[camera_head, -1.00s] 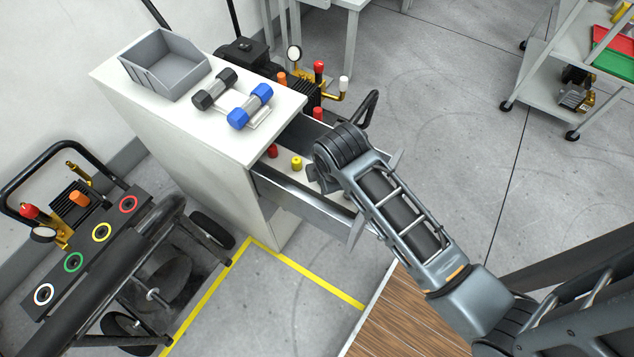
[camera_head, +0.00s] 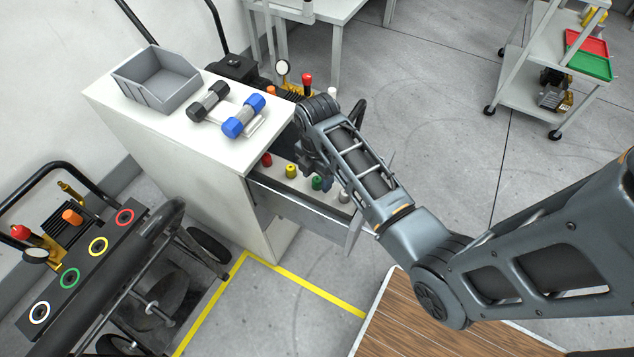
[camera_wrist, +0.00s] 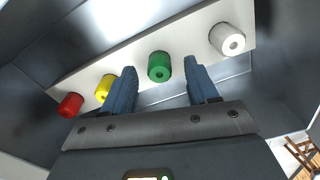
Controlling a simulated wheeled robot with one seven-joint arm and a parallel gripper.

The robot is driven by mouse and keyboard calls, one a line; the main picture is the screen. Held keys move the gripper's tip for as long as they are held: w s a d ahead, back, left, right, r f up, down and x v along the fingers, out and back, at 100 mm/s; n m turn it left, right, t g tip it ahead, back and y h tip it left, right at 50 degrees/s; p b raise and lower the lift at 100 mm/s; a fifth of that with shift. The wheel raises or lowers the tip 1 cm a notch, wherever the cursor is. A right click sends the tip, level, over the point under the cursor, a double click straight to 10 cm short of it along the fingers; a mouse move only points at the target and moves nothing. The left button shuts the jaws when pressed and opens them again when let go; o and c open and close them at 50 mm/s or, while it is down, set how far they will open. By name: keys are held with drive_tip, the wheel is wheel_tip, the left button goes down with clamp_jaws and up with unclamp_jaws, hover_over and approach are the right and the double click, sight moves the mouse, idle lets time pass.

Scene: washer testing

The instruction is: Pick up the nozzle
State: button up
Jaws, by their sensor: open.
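Several nozzles stand in a row on a white strip inside an open drawer. In the wrist view they are a red nozzle (camera_wrist: 70,105), a yellow nozzle (camera_wrist: 105,88), a green nozzle (camera_wrist: 159,67) and a white nozzle (camera_wrist: 227,39). My gripper (camera_wrist: 163,80) is open and empty above the drawer. The green nozzle lies between the lines of its two fingers, just beyond the tips. In the head view the red (camera_head: 266,160), yellow (camera_head: 291,171) and green (camera_head: 317,183) nozzles show beside my wrist, and my arm hides part of the drawer.
The drawer (camera_head: 300,208) has raised metal walls around the nozzles. The white cabinet top (camera_head: 175,125) holds a grey bin (camera_head: 157,80), a black dumbbell-shaped part (camera_head: 208,102) and a blue one (camera_head: 243,116). A pressure-washer cart (camera_head: 80,262) with coloured rings stands at left.

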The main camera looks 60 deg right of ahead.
sight(317, 179)
drive_tip(key=shift+f, duration=0.95)
clamp_jaws()
wheel_tip(317, 179, up, 10)
drive_tip(key=shift+r+p, duration=0.1)
drive_tip(key=shift+p, duration=0.45)
